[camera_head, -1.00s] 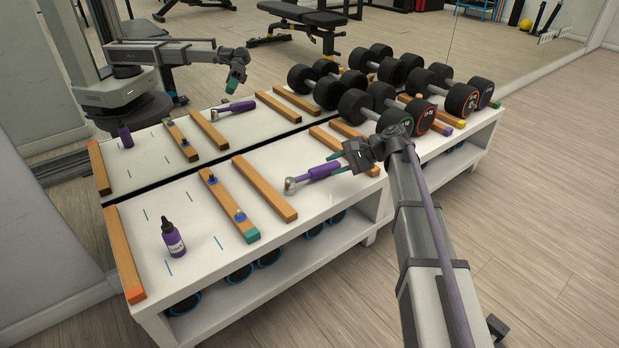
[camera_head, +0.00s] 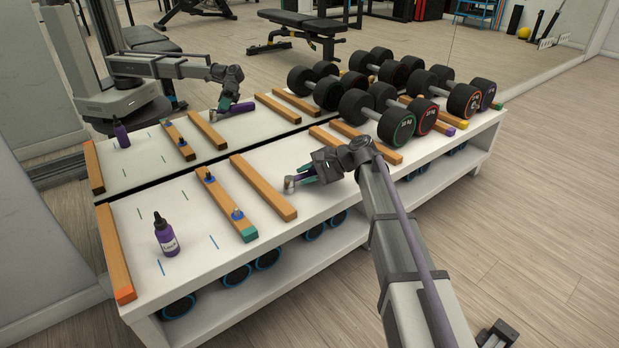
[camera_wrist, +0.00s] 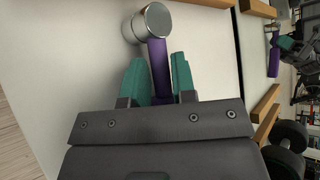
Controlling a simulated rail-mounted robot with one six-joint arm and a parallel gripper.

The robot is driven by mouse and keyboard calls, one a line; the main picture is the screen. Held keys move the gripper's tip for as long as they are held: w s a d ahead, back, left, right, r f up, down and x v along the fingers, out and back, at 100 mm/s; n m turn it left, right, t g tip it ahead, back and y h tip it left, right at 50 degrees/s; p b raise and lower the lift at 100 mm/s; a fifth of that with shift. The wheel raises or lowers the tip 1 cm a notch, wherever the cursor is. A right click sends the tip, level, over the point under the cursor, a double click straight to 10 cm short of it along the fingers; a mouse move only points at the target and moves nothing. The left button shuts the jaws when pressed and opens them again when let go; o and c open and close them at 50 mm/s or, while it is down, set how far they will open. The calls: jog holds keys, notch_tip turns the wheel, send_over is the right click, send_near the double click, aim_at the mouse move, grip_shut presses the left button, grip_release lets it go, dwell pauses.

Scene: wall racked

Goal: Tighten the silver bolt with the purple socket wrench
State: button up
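The purple socket wrench (camera_wrist: 159,66) lies on the white bench top, its round silver head (camera_head: 289,184) towards the left. My gripper (camera_head: 304,175) is down at the wrench, just right of its head. In the wrist view its two teal fingers (camera_wrist: 160,80) stand on either side of the purple handle. I cannot tell whether they press on it. A wooden bar with a green end (camera_head: 224,203) carries two small fasteners with blue bases, a far one (camera_head: 209,177) and a near one (camera_head: 237,214). They are too small to tell which is the silver bolt.
A plain wooden bar (camera_head: 263,188) lies between the wrench and the fastener bar. A purple bottle (camera_head: 166,237) stands on the left, beside an orange-ended bar (camera_head: 116,255). Dumbbells (camera_head: 391,117) sit on the right. A mirror behind reflects the bench and arm.

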grip_shut()
